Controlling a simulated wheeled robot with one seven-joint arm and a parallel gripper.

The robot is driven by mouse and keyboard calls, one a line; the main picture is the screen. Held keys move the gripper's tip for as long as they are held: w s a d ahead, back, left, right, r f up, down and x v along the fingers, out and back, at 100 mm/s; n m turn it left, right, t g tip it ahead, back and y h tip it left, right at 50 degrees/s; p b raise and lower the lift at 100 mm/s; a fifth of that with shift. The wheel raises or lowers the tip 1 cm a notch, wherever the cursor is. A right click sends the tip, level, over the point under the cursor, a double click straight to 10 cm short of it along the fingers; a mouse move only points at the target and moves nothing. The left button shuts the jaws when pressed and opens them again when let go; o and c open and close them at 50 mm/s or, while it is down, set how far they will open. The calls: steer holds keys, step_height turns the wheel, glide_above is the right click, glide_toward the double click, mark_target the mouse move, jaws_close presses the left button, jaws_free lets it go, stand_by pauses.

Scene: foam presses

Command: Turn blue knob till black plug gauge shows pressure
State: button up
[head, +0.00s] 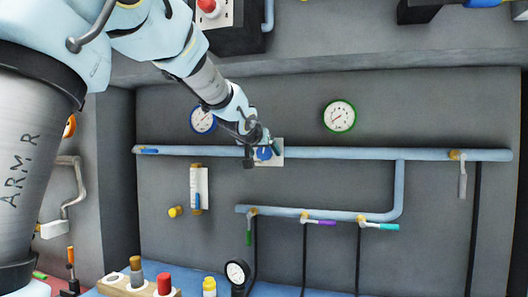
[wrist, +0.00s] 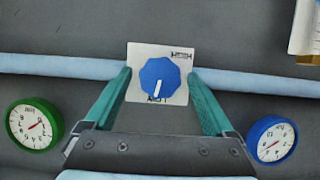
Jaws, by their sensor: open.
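The blue knob (wrist: 160,80) sits on a white plate (wrist: 138,60) on the wall pipe; its white mark points down. In the head view the knob (head: 264,153) is partly hidden by my gripper (head: 262,145). In the wrist view my gripper (wrist: 161,90) is open, with one teal finger on each side of the knob; I cannot tell whether they touch it. A gauge with a black rim (head: 237,273) stands low at the front; its needle is too small to read. A green-rimmed gauge (head: 339,116) and a blue-rimmed gauge (head: 203,120) hang on the wall.
A light blue pipe (head: 330,153) runs along the wall. A lower pipe (head: 300,212) carries valves with green, purple and teal handles. Black hoses hang at the right.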

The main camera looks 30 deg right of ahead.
steer(key=shift+w+d+f, duration=0.15)
steer(key=shift+w+d, duration=0.15)
steer(key=c, duration=1.4)
